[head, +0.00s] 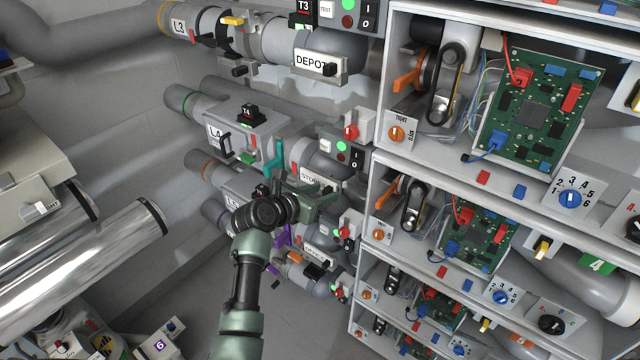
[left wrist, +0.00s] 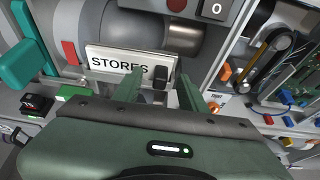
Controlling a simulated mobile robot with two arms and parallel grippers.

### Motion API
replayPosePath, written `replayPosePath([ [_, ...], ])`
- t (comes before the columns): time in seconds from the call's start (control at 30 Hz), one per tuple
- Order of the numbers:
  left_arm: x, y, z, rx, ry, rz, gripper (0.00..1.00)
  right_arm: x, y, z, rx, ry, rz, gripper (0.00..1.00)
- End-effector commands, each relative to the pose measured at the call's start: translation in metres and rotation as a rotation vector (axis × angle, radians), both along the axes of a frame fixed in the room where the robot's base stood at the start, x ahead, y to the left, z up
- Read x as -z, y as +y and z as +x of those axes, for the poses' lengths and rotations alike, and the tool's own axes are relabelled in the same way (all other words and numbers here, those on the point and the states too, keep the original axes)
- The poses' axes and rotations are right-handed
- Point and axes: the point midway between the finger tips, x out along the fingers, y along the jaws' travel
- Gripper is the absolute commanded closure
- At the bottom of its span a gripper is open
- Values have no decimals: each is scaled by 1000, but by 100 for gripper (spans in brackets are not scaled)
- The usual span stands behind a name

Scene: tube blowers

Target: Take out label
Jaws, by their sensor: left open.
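A white label plate reading STORES (left wrist: 108,62) sits in a holder on a grey pipe; it has a black knob (left wrist: 160,77) at its right end. It also shows partly in the head view (head: 312,176), with my gripper over its lower part. My left gripper (left wrist: 160,92) is open, with its two green fingers on either side of the black knob. I cannot tell whether they touch it. In the head view my left gripper (head: 318,200) reaches in at the same label. Another label, DEPOT (head: 318,64), sits in a holder on the pipe above. My right gripper is not in view.
A shelf rack with green circuit boards (head: 540,105), levers and dials stands close on the right. A teal handle (left wrist: 28,68) is left of the label. Red and green buttons (head: 341,146) are above it. Large pipes (head: 110,240) run at the left.

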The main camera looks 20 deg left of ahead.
Motion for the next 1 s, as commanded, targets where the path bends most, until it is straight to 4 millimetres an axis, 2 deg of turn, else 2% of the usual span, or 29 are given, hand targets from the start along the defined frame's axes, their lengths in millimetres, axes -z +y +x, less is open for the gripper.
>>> replayPosePath([
  [0.03, 0, 0, 0, 0, 0, 0, 61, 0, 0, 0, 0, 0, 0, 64],
  [0.17, 0, 0, 0, 0, 0, 0, 97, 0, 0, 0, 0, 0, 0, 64],
  [0.2, 0, 0, 0, 0, 0, 0, 100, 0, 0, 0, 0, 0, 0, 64],
  [0.47, 0, 0, 0, 0, 0, 0, 100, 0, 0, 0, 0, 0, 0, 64],
  [0.57, -6, 0, 0, 0, -3, 0, 100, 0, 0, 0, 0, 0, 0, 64],
  [1.0, -85, 0, 0, 0, -5, -1, 100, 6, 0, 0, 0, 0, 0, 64],
])
